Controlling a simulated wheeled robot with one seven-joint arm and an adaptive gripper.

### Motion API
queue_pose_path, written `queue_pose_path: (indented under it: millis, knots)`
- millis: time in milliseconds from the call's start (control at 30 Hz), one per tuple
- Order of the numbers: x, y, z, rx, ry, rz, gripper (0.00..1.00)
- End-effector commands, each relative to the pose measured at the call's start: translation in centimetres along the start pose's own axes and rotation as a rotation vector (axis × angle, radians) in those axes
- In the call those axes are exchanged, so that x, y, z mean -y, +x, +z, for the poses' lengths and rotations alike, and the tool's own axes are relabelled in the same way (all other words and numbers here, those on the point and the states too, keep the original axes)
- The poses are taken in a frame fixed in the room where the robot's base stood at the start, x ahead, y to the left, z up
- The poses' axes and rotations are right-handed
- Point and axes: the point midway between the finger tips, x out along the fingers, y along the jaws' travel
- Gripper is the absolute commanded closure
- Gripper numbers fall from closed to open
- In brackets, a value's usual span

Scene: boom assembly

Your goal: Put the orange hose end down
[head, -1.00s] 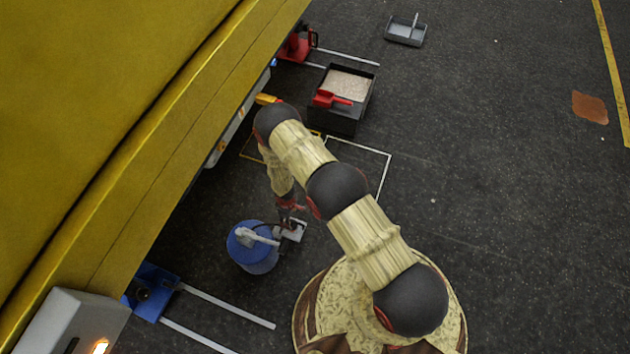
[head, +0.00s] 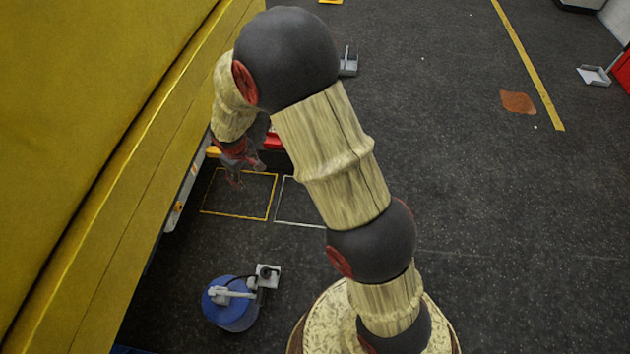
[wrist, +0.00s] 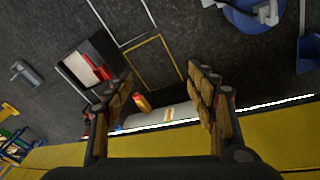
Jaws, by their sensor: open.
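An orange-yellow piece (wrist: 141,102) with a reddish lower part shows between my fingers in the wrist view, beyond the fingertips, by the yellow machine's edge. It also shows in part beside my wrist in the head view (head: 213,151). I cannot tell if it is the orange hose end. My gripper (wrist: 160,86) is open and nothing is held between its fingers. In the head view my gripper (head: 236,178) hangs beside the machine, over or near a yellow floor outline (head: 240,216). My arm hides part of the area behind it.
The big yellow machine (head: 90,120) fills the left. A blue drum (head: 232,316) with a grey pump and a grey fitting (head: 268,275) stands at the lower left. A dark box with pale filling (wrist: 93,60) and a red scoop (wrist: 96,68) is near. Open floor lies right.

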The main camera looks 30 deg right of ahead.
Motion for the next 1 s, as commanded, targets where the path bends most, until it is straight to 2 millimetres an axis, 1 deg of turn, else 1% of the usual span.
queue_pose_path:
  millis: [33,67,100,167,200,267,300,367,400,467,500,567,600,700,800,900,1000]
  knots:
    - [-0.9,-3.0,0.3,-0.018,0.027,0.009,0.44]
    - [-1.2,-4.4,0.7,-0.022,0.043,0.012,0.44]
    - [-1.7,-6.3,1.1,-0.03,0.065,0.016,0.44]
    - [-2.3,-9.1,1.9,-0.042,0.094,0.021,0.44]
    - [-2.5,-10.9,2.6,-0.048,0.115,0.023,0.44]
    - [-3.0,-13.6,3.7,-0.061,0.145,0.027,0.44]
    - [-3.2,-15.3,4.4,-0.071,0.166,0.029,0.44]
    - [-3.4,-17.7,5.7,-0.083,0.194,0.031,0.44]
    - [-3.4,-19.2,6.6,-0.09,0.214,0.03,0.44]
    - [-3.4,-21.4,8.0,-0.104,0.242,0.031,0.44]
    - [-3.3,-22.9,9.0,-0.114,0.262,0.03,0.44]
    - [-3.1,-24.9,10.5,-0.128,0.289,0.029,0.44]
    - [-2.9,-26.1,11.6,-0.136,0.307,0.027,0.44]
    - [-2.3,-29.0,14.3,-0.162,0.351,0.022,0.44]
    - [-1.4,-31.3,17.2,-0.186,0.391,0.014,0.44]
    - [-0.3,-33.2,19.9,-0.211,0.429,0.005,0.44]
    - [0.8,-34.5,22.2,-0.233,0.458,-0.005,0.44]
